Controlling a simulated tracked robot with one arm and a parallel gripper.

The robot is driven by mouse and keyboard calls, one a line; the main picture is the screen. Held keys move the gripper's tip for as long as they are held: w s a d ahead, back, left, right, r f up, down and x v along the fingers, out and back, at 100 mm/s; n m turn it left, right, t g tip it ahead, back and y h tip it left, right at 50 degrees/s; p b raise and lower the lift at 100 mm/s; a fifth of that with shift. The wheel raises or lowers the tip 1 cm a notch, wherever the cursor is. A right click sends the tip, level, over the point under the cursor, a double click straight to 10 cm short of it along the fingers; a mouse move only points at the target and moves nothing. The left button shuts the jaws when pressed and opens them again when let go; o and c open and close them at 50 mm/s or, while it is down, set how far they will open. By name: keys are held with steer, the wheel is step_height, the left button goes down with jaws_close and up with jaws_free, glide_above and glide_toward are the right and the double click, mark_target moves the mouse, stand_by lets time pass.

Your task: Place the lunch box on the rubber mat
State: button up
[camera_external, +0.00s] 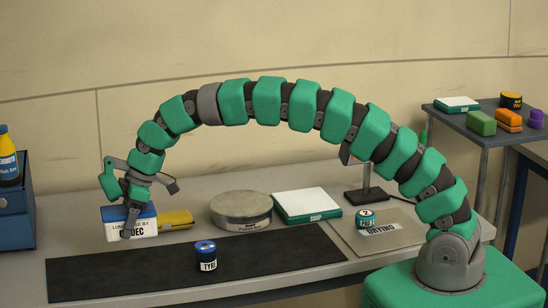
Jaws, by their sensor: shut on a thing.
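The lunch box (147,226) is a white box with a blue lid and dark lettering on its front, partly covered by a finger. It is at the left, behind the back edge of the black rubber mat (120,275). My gripper (131,222) reaches down over it and is shut on it. I cannot tell whether its base touches the table or is slightly raised. The long mat lies flat along the table's front.
A blue tin (206,257) stands on the mat. A yellow object (176,219) is close beside the lunch box. A round grey tin (241,208), a green-and-white soap box (308,205) and a drying mat (350,239) with a small tin (365,218) lie rightward. The mat's left part is clear.

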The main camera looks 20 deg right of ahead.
step_height(320, 180, down, 10)
steer(key=shift+r+p, duration=0.1)
steer(key=shift+p, duration=0.8)
steer(key=o, duration=1.2)
